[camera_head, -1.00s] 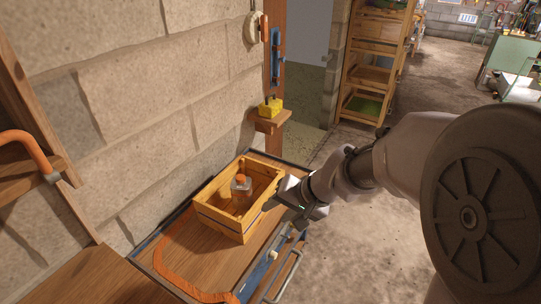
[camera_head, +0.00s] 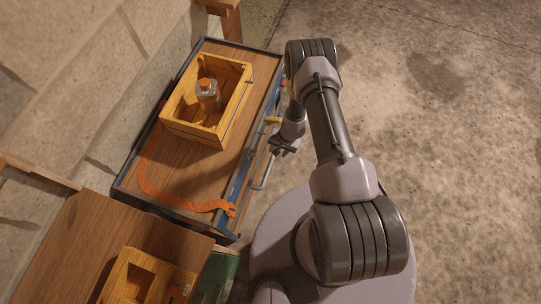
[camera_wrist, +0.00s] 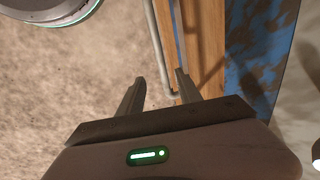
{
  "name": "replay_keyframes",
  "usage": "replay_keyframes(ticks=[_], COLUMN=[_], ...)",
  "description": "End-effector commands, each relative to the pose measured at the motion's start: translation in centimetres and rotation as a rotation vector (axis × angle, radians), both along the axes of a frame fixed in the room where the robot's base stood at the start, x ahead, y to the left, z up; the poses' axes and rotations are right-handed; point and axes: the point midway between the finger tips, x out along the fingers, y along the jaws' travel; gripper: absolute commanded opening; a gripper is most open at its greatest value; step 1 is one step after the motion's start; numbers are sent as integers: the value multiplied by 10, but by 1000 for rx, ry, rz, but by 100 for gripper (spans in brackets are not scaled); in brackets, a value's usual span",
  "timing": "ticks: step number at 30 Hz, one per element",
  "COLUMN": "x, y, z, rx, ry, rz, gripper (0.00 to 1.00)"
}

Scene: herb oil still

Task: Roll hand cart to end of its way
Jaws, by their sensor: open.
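The hand cart (camera_head: 180,178) has a wooden top and a blue frame and stands along the stone wall in the head view. A grey bar handle (camera_head: 264,172) runs along its right side. My gripper (camera_head: 279,149) is at that side, close to the handle. In the wrist view my gripper (camera_wrist: 160,80) is open, and the handle (camera_wrist: 157,48) shows between its fingers in the picture. Its bent end lies near the right finger; I cannot tell whether they touch. The cart's wooden side and blue frame (camera_wrist: 250,60) fill the right of that view.
A wooden crate (camera_head: 180,126) holding an orange-capped bottle (camera_head: 207,93) stands on the cart. An orange strap (camera_head: 160,195) lies on the top. A wooden bench (camera_head: 75,245) with another crate (camera_head: 119,283) is at the lower left. The floor (camera_head: 450,130) at right is clear.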

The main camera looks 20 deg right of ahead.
Motion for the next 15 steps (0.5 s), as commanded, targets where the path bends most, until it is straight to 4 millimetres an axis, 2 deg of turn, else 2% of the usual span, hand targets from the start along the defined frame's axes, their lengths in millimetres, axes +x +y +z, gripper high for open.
replay_keyframes(ticks=[1, 9, 15], x=[1, 10, 15], y=[3, 15, 20], z=[-22, -101, -129], rx=[0, 1, 2], ry=[1, 0, -1], rz=[1, 2, 0], gripper=[41, 41, 41])
